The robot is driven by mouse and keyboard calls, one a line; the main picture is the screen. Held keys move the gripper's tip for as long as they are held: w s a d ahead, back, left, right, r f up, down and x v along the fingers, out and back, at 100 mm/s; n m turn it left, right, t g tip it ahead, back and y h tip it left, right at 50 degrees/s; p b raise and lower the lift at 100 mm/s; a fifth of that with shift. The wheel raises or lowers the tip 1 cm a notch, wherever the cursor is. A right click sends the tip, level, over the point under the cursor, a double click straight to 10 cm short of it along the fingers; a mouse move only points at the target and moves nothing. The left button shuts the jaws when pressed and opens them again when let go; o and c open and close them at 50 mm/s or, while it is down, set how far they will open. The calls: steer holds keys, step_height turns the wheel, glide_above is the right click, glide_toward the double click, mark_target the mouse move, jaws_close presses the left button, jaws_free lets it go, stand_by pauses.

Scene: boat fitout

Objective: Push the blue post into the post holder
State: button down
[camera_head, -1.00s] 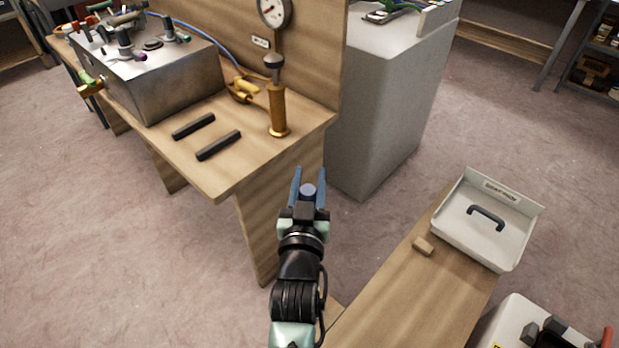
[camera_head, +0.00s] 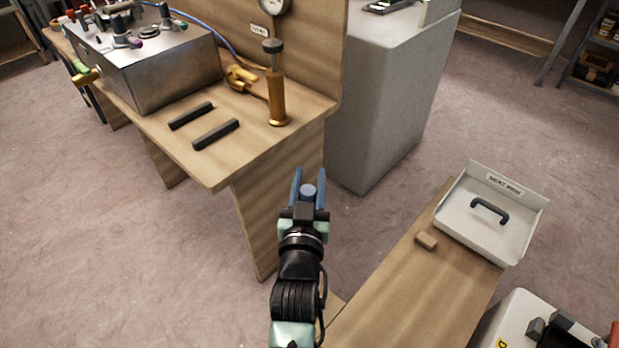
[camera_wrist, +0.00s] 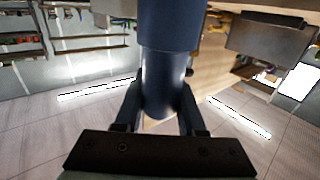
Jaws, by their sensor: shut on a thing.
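The blue post (camera_head: 308,191) is between the two blue fingers of my gripper (camera_head: 309,187), its rounded top showing in the head view. My gripper is shut on it, held in the air in front of the bench's right corner. In the wrist view the dark blue post (camera_wrist: 168,85) fills the middle, with a wider upper part and a narrower part between the fingers of my gripper (camera_wrist: 160,110). I cannot pick out the post holder with certainty in either view.
A wooden bench (camera_head: 245,160) holds two black bars (camera_head: 215,134), a brass hand pump (camera_head: 277,100) and a metal box (camera_head: 160,65) with knobs. A grey cabinet (camera_head: 385,110) stands behind. A low wooden bench (camera_head: 400,290) at right carries a white tray (camera_head: 480,240) and a small wooden block (camera_head: 427,241).

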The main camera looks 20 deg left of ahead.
step_height(320, 180, down, 14)
steer(key=b, duration=1.2)
steer(key=shift+b, duration=0.3)
stand_by(1.6)
steer(key=shift+f, duration=0.1)
steer(key=shift+c, duration=2.4)
jaws_free()
steer(key=shift+o, duration=0.3)
steer(key=shift+f, duration=0.2)
steer(key=p+v, duration=0.3)
steer(key=v, duration=1)
steer(key=shift+r, duration=0.2)
